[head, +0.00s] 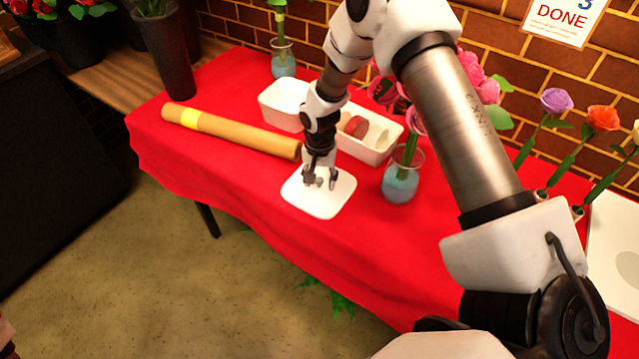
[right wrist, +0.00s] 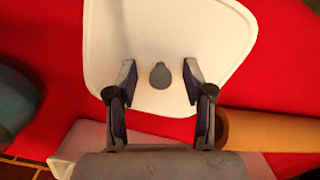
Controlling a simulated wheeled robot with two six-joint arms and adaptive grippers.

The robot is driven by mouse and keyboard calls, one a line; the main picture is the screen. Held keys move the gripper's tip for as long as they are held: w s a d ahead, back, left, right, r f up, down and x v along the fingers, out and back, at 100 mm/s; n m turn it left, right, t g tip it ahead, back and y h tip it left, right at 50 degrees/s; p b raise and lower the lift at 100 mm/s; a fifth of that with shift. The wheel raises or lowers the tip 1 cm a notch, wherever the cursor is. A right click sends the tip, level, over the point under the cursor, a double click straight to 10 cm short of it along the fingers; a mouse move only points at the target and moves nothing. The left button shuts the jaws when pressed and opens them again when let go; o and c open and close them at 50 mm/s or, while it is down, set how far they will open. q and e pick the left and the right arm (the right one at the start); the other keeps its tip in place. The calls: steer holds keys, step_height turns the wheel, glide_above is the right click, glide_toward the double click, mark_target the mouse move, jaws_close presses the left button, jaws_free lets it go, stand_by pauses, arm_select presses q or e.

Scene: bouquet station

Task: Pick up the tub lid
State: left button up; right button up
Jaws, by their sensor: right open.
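The tub lid (head: 318,205) is a white rounded square lying flat on the red table near its front edge. It also fills the top middle of the right wrist view (right wrist: 165,35), with a small grey round knob (right wrist: 160,75) on it. My right gripper (head: 320,183) points down over the lid. In the right wrist view its two fingers (right wrist: 160,82) stand apart, one on each side of the knob, with gaps to it. It holds nothing. My left gripper is not seen.
A brown paper roll (head: 240,132) lies left of the lid. White tubs (head: 285,103) stand behind it. A glass vase (head: 402,182) with pink flowers stands close on the right. Red cloth (head: 260,205) in front of the lid is clear up to the table edge.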

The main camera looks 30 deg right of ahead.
steer(key=shift+s+a+r, duration=0.1)
steer(key=shift+s+r, duration=0.05)
steer(key=c, duration=0.4)
jaws_close()
steer(key=shift+r, duration=0.1)
